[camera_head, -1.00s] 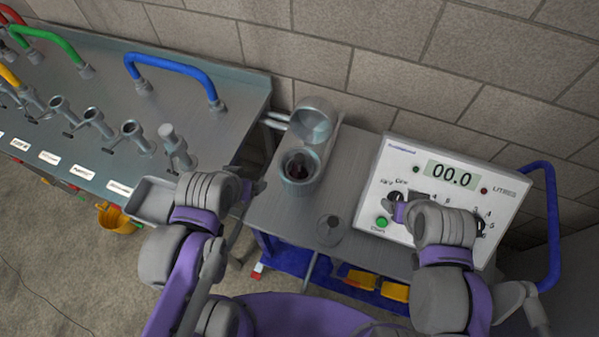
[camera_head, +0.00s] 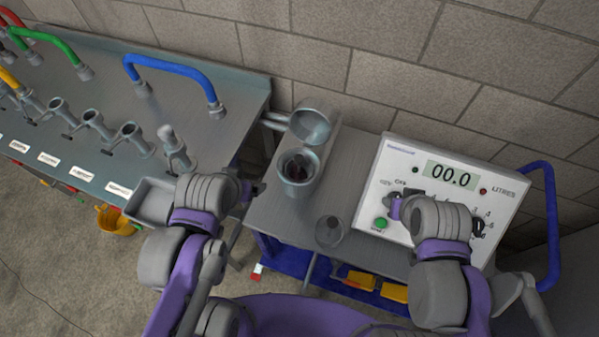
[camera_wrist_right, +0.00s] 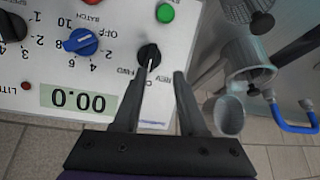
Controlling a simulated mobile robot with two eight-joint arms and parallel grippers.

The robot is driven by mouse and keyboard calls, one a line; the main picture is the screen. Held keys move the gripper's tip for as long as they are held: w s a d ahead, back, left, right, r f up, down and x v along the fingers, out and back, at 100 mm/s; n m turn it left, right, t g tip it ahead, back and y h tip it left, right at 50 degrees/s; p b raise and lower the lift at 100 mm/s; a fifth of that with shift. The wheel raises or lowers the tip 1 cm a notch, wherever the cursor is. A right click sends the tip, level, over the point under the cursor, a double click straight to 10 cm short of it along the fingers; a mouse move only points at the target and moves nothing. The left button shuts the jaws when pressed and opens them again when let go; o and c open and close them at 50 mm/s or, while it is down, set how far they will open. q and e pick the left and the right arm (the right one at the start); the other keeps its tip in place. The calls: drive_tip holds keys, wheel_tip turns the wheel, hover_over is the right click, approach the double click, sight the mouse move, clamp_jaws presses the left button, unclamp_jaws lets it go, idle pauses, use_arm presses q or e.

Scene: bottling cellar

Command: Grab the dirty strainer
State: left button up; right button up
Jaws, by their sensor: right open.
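An open metal filter housing (camera_head: 297,183) stands on the cart beside the wall, its lid (camera_head: 310,124) swung back. A dark, reddish-stained strainer (camera_head: 297,163) shows inside its mouth; its lower part is hidden. A separate grey mesh cup (camera_head: 330,230) stands on the cart nearer me. In the right wrist view the housing (camera_wrist_right: 248,62) and mesh cup (camera_wrist_right: 250,8) appear at the right. My right gripper (camera_wrist_right: 158,78) is open and empty at the black FWD/OFF/REV knob (camera_wrist_right: 148,54), well right of the housing. My left gripper (camera_head: 257,188) is left of the housing; its jaws are unclear.
A control box (camera_head: 440,190) reading 00.0 fills the cart's right side, with a green button (camera_head: 381,223). A steel bench (camera_head: 200,85) with coloured hoses and spouts is at left. A block wall (camera_head: 390,50) closes the back. Bare cart top lies between housing and box.

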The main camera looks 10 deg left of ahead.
drive_tip(key=w+a+n, duration=0.1)
drive_tip(key=w+a, duration=0.1)
drive_tip(key=a, duration=0.2)
drive_tip(key=w+a+n, duration=0.1)
drive_tip(key=w+a, duration=0.1)
drive_tip(key=a, duration=0.1)
drive_tip(key=w+a+g+y, duration=0.1)
drive_tip(key=w+a, duration=0.1)
drive_tip(key=a, duration=0.2)
drive_tip(key=shift+w+a+f+n, duration=0.1)
drive_tip(key=shift+w+a+n, duration=0.05)
drive_tip(key=shift+a+n, duration=0.2)
drive_tip(key=shift+c, duration=0.7)
drive_tip(key=n, duration=0.2)
approach(299, 170)
drive_tip(key=shift+g+y, duration=0.3)
drive_tip(key=shift+g, duration=0.2)
drive_tip(key=x, duration=0.3)
drive_tip(key=w+b+x, duration=0.1)
drive_tip(key=shift+w+d+f, duration=0.1)
drive_tip(key=shift+d+f, duration=0.1)
drive_tip(key=shift+f, duration=0.05)
drive_tip(key=shift+x, duration=2.95)
use_arm(q)
drive_tip(key=shift+s+f, duration=0.3)
drive_tip(key=shift+f, duration=0.25)
drive_tip(key=shift+s+f, duration=0.25)
drive_tip(key=shift+f, duration=0.3)
use_arm(e)
drive_tip(key=shift+c, duration=0.2)
